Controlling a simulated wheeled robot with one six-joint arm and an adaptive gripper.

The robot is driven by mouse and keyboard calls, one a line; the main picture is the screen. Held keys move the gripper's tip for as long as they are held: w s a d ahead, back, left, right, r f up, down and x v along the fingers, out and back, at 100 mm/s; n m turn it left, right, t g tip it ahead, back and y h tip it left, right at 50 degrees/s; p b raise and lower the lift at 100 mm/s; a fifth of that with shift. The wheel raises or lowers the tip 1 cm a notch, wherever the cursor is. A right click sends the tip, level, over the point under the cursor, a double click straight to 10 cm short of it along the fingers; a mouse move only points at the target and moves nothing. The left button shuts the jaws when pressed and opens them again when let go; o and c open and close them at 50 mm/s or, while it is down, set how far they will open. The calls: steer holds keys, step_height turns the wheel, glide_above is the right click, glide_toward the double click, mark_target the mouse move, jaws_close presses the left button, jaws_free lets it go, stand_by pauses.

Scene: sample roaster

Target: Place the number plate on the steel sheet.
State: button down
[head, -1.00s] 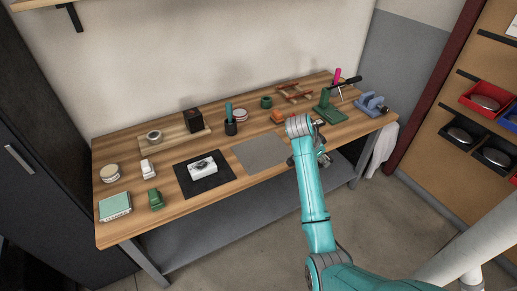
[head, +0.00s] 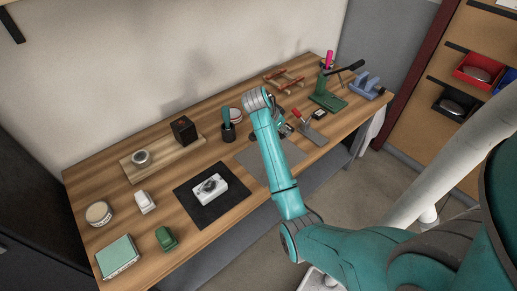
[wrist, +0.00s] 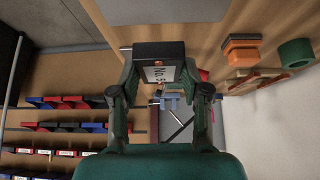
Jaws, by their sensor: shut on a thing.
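The number plate (wrist: 160,70) is a small pale plate with dark lettering on a dark block. In the wrist view it sits between the fingers of my gripper (wrist: 160,93), which is shut on it. The steel sheet (head: 292,152) is a flat grey sheet on the wooden bench, partly covered by my arm. A grey patch at the top of the wrist view appears to be this sheet (wrist: 150,15).
A black mat (head: 190,200) with a white device lies left of the sheet. A red-handled tool (head: 313,136) lies right of it. Bare wood lies around the mat.

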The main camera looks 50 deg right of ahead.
steer(key=shift+w+f, duration=0.35)
steer(key=shift+f, duration=4.65)
steer(key=c, duration=0.6)
jaws_free()
steer(key=shift+f, duration=0.1)
steer(key=shift+o, duration=0.2)
steer(key=v, duration=1.2)
